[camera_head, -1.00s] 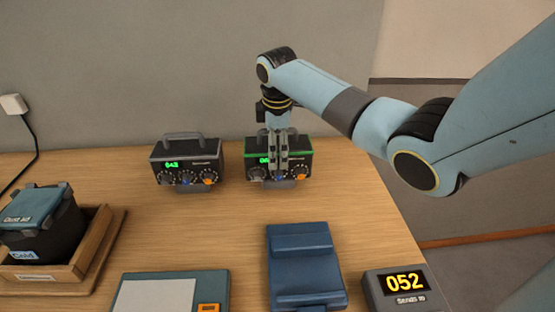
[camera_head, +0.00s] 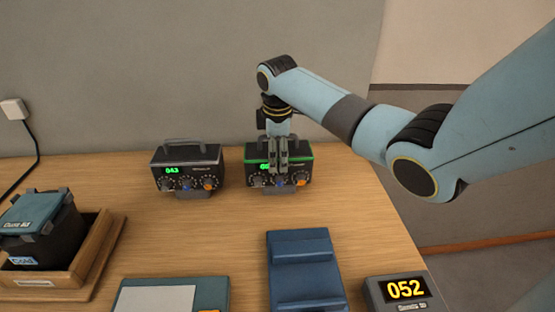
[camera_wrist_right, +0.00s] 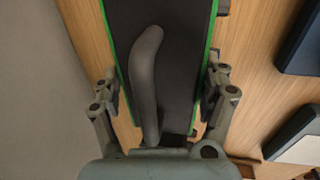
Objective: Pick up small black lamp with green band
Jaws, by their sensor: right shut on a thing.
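The small black lamp with the green band (camera_head: 303,164) is upright at the back right of the table, with a lit green readout, knobs and a grey handle. My right gripper (camera_head: 280,168) comes down over it from above. One finger shows in front of its face and partly hides the readout. In the right wrist view the lamp's black top with green edges (camera_wrist_right: 185,50) lies between the two fingers, with the grey handle (camera_wrist_right: 146,75) in the middle. The gripper is shut on the lamp's body. My left gripper is not in view.
A similar black lamp without a green band (camera_head: 187,168) stands to the left. In front are a blue tray (camera_head: 300,249), a teal pad (camera_head: 215,287) and a display reading 052 (camera_head: 404,288). A wooden tray (camera_head: 95,262) with a dark box (camera_head: 45,235) is at left.

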